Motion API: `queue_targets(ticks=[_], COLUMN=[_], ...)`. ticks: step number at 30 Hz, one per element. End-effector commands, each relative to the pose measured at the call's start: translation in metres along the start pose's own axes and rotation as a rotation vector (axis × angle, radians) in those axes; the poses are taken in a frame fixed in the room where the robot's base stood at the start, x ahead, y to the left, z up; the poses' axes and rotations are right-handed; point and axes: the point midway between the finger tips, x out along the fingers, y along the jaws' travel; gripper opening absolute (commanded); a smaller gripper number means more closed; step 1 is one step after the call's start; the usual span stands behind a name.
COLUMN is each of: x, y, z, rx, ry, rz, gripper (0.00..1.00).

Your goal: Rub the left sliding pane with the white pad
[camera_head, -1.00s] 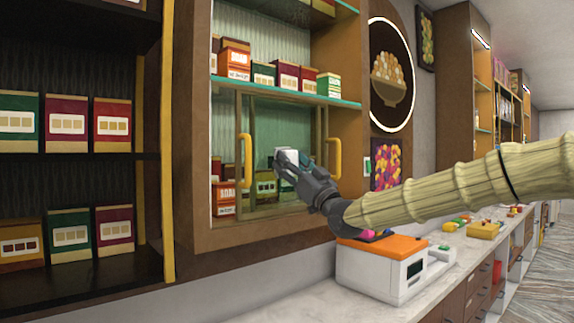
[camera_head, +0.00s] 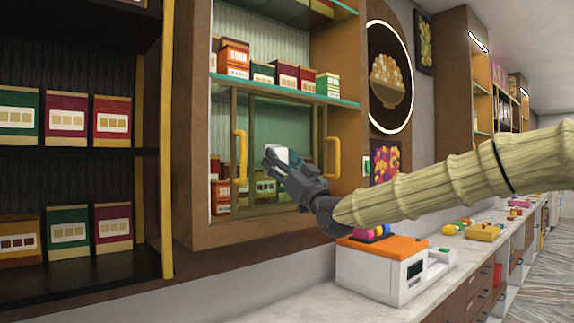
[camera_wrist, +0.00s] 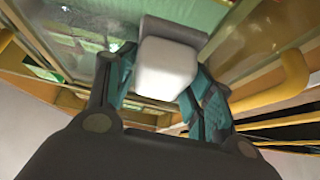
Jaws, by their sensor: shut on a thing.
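My gripper (camera_head: 270,163) is shut on the white pad (camera_head: 279,152), a small pale block at its fingertips. In the wrist view the pad (camera_wrist: 166,65) sits between my two fingers, in front of greenish glass. The left sliding pane (camera_head: 262,122) is greenish see-through glass with a yellow handle (camera_head: 240,157) at its left. My gripper is in front of the pane's lower part, right of that handle. I cannot tell whether the pad touches the glass. Smudgy pale marks show on glass at the upper left of the wrist view (camera_wrist: 75,50).
A second yellow handle (camera_head: 333,157) stands to the right of my gripper. Boxes stand on the shelf (camera_head: 285,97) above and behind the glass. A white machine with an orange top (camera_head: 382,262) sits on the counter below. Open shelves of boxes stand at left.

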Motion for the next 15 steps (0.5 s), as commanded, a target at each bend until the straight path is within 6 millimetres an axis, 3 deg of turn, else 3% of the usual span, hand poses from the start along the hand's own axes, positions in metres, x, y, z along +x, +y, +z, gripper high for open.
queue_targets(ticks=[15], x=[-0.002], y=[-0.030], z=[-0.001], rx=[0.000], ry=[0.001], rz=[-0.002], gripper=[0.34])
